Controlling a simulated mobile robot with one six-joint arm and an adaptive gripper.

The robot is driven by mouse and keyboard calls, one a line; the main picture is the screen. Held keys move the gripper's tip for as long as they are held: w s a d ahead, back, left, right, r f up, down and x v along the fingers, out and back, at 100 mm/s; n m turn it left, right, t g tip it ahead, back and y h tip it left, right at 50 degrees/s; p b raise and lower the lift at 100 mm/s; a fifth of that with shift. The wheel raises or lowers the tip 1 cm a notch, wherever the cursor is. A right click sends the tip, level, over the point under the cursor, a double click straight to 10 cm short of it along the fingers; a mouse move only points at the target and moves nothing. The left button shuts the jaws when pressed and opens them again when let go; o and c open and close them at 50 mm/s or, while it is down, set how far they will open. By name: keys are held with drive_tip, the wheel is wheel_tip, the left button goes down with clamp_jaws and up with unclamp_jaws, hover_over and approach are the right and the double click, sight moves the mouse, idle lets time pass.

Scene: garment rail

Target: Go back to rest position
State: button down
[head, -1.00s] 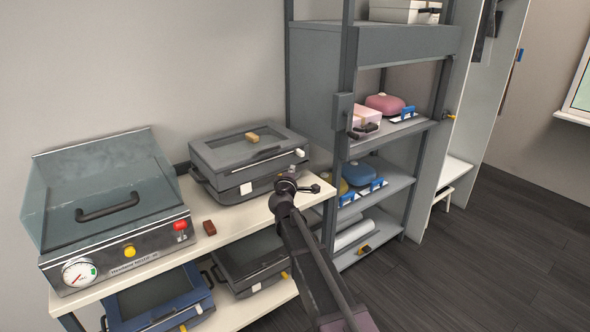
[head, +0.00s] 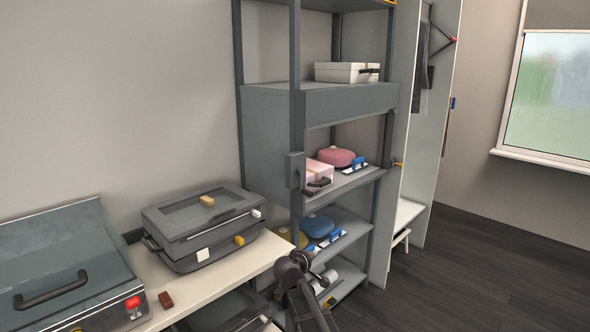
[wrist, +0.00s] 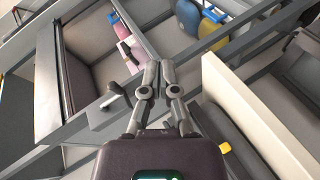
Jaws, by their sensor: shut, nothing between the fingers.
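My gripper (wrist: 157,82) is at the centre of the wrist view, its two fingers together with nothing between them. Grey shelving lies beyond the fingertips there. In the head view my gripper (head: 297,262) is low in the picture, in front of the lower part of the grey shelf unit (head: 330,104) and by the right end of the white bench (head: 222,272). Part of my arm runs off the bottom edge.
A grey case (head: 205,225) with a small tan block (head: 207,201) and a brown block (head: 166,299) are on the bench. Shelves hold a pink container (head: 337,157), a blue one (head: 317,226) and a white box (head: 346,72). Dark floor (head: 480,275) at right is clear.

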drive_tip(key=s+d+f+m+g+y+p, duration=0.1)
drive_tip(key=s+d+g, duration=0.3)
drive_tip(key=s, duration=0.5)
drive_tip(key=s+d+f+m+g+y+p, duration=0.2)
drive_tip(key=s+d+m+g+y, duration=0.1)
drive_tip(key=s, duration=0.6)
drive_tip(key=s+d+f+m+g+y+p, duration=0.2)
drive_tip(key=s+d+m+g, duration=0.2)
drive_tip(key=s, duration=0.6)
drive_tip(key=shift+d+f+g, duration=0.25)
drive_tip(key=shift+d+g, duration=0.1)
drive_tip(key=shift+g, duration=0.25)
